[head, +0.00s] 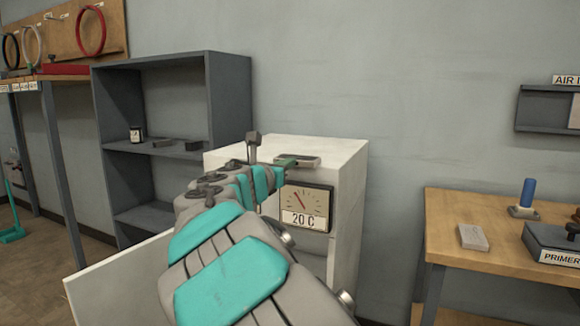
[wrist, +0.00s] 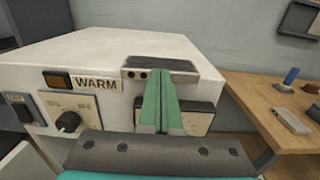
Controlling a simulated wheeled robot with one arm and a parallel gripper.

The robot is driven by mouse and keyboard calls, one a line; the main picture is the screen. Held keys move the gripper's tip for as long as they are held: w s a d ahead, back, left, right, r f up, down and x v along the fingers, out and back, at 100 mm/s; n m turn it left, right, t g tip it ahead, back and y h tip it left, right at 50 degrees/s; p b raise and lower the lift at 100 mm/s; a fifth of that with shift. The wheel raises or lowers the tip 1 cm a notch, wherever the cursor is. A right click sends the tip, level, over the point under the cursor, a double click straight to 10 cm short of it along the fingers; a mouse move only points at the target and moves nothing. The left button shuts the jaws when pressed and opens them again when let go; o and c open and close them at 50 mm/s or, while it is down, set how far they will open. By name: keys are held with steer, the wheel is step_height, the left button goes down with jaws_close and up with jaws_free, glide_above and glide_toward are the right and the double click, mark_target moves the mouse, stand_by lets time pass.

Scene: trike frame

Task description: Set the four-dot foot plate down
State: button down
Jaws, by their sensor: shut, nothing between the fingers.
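A flat grey foot plate (wrist: 162,64) lies on top of the white cabinet (wrist: 75,48), at its front edge. Two dark dots show on the left of the plate's front face; my fingers cover part of that face. The plate also shows in the head view (head: 304,162), on the cabinet top. My gripper (wrist: 160,84) has its green fingers shut together with nothing between them, the tips at the plate's front edge. I cannot tell whether they touch it. In the head view my gripper (head: 287,162) is partly hidden by my arm.
The cabinet has a 20 C dial (head: 306,207), a WARM label (wrist: 97,84), a knob (wrist: 68,121) and an open white door (head: 120,280). A grey shelf (head: 160,57) stands left. A wooden bench (head: 455,215) on the right holds a light block (head: 473,237) and a PRIMER box (head: 553,241).

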steer(key=shift+w, duration=0.15)
steer(key=x, duration=1)
steer(key=shift+w+d, duration=0.15)
steer(key=shift+w, duration=0.05)
steer(key=shift+s, duration=0.15)
